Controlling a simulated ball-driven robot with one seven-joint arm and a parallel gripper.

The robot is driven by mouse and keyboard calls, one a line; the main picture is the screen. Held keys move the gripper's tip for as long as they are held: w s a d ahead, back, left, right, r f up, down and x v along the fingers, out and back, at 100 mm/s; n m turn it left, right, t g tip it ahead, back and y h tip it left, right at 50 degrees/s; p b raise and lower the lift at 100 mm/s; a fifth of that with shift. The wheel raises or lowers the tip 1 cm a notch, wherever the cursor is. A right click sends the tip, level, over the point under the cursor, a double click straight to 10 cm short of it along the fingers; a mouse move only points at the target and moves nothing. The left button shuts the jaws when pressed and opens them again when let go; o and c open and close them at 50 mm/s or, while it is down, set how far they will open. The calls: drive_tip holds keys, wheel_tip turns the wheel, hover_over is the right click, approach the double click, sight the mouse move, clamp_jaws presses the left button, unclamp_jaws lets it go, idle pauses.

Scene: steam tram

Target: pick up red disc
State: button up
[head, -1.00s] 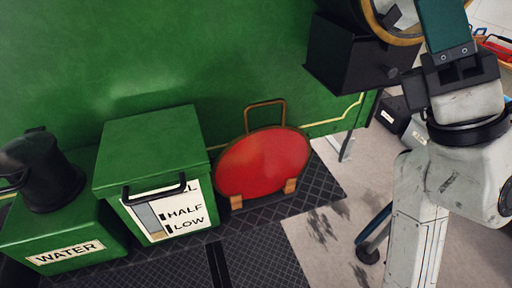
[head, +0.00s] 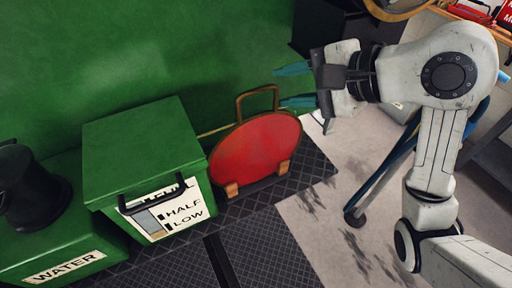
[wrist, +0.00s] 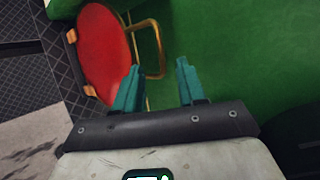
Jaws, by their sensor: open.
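The red disc (head: 256,148) has a brown rim and a looped handle (head: 243,98) on top. It stands upright on a dark patterned plate, held by two small wooden blocks (head: 231,189), against the green wall. My gripper (head: 294,87) is open, with its teal fingers pointing left, just right of and level with the handle. In the wrist view the disc (wrist: 103,50) is at upper left, and its handle (wrist: 158,50) lies ahead of my open fingers (wrist: 158,85). The fingers appear empty; whether they touch the handle cannot be told.
A green box (head: 140,145) with a level label and black handle stands left of the disc. A green WATER box (head: 62,245) with a black spout is farther left. A black box (head: 318,28) is behind my gripper. Pale floor (head: 330,215) lies front right.

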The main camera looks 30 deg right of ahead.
sight(261, 90)
drive_tip(key=shift+p+x, duration=0.95)
drive_tip(key=shift+x, duration=2.9)
drive_tip(key=shift+c, duration=0.5)
drive_tip(key=shift+r, duration=0.1)
clamp_jaws()
